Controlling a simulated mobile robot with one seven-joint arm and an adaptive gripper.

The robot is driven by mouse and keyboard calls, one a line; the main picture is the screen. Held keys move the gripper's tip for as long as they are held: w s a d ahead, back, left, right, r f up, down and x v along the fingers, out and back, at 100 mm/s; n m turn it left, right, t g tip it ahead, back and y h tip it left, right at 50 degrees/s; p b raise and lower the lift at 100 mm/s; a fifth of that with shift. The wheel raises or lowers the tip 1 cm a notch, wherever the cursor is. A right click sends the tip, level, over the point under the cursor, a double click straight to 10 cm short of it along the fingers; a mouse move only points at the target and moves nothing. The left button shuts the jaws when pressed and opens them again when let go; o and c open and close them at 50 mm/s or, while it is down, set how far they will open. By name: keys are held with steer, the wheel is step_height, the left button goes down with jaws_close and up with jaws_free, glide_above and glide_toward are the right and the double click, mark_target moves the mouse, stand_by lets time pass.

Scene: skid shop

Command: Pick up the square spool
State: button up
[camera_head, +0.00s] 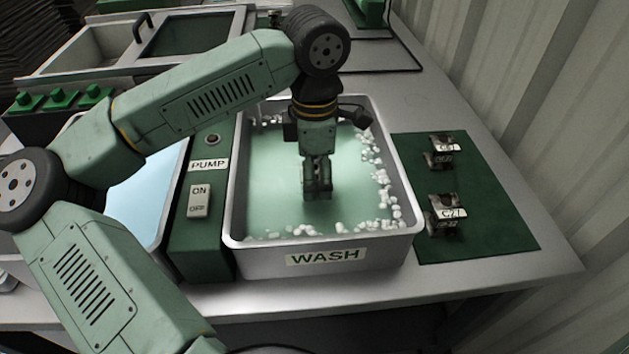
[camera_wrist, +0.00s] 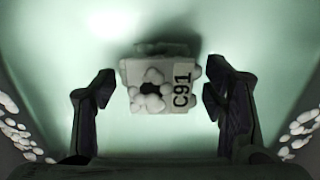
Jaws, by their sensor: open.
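The square spool (camera_wrist: 158,84) shows in the wrist view as a pale block with a dark hole, white foam clumps on it and the label "C91". It sits in the pale green liquid of the wash basin (camera_head: 328,268). My gripper (camera_wrist: 160,95) is open, with one finger on each side of the spool and a gap to it on both sides. In the head view my gripper (camera_head: 318,192) points down into the basin and hides the spool there.
White foam lines the basin's edges. Two dark metal parts with white labels, one at the back (camera_head: 439,152) and one in front (camera_head: 447,216), stand on a green mat (camera_head: 490,225) to the right. The pump switch panel (camera_head: 199,201) stands left of the basin. A corrugated wall (camera_head: 560,120) bounds the right side.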

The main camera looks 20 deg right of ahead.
steer(key=shift+c, duration=0.6)
jaws_close()
step_height(320, 180, up, 10)
steer(key=shift+r, duration=0.1)
stand_by(0.4)
steer(key=c, duration=0.6)
jaws_free()
steer(key=c, duration=0.4)
